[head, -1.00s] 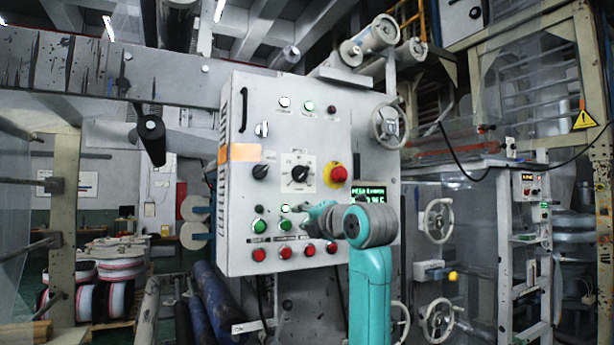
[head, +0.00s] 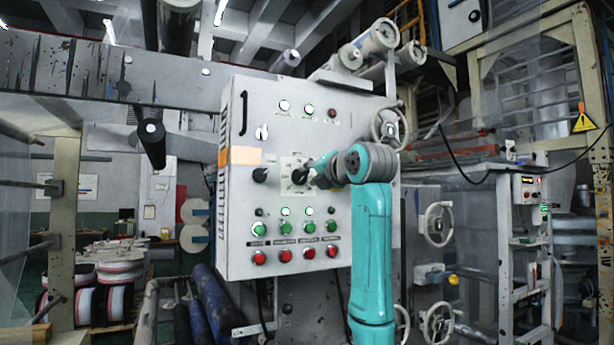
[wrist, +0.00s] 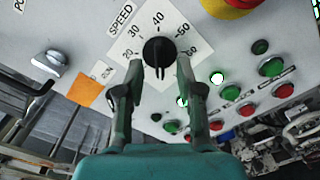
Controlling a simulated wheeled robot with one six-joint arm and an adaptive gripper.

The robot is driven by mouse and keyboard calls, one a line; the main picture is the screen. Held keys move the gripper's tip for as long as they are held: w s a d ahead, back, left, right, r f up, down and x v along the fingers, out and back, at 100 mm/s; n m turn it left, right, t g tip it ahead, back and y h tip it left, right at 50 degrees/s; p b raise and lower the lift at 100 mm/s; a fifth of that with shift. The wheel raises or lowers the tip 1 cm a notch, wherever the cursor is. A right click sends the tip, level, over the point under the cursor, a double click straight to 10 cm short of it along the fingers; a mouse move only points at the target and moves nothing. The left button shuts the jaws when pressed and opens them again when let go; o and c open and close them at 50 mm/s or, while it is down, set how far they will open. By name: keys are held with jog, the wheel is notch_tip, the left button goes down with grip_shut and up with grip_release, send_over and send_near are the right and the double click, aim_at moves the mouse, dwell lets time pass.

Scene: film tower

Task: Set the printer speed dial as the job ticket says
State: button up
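The speed dial (wrist: 158,51) is a round black knob on a white scale plate (wrist: 186,18) marked SPEED, with numbers including 20, 30, 40 and 50 readable. My gripper (wrist: 159,62) is open in the wrist view, its two fingertips on either side of the knob with gaps showing. I cannot tell how deep they reach around it. A ridge on the knob is towards me, but its exact setting is unclear. In the head view the dial (head: 297,177) is partly behind my gripper (head: 312,178). I cannot make out a job ticket.
A red emergency stop (wrist: 235,5) on yellow is close by. A handwheel (head: 388,125) is at the panel's right.

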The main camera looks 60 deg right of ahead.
aim_at(306, 175)
jog(key=shift+x, duration=1.5)
grip_shut()
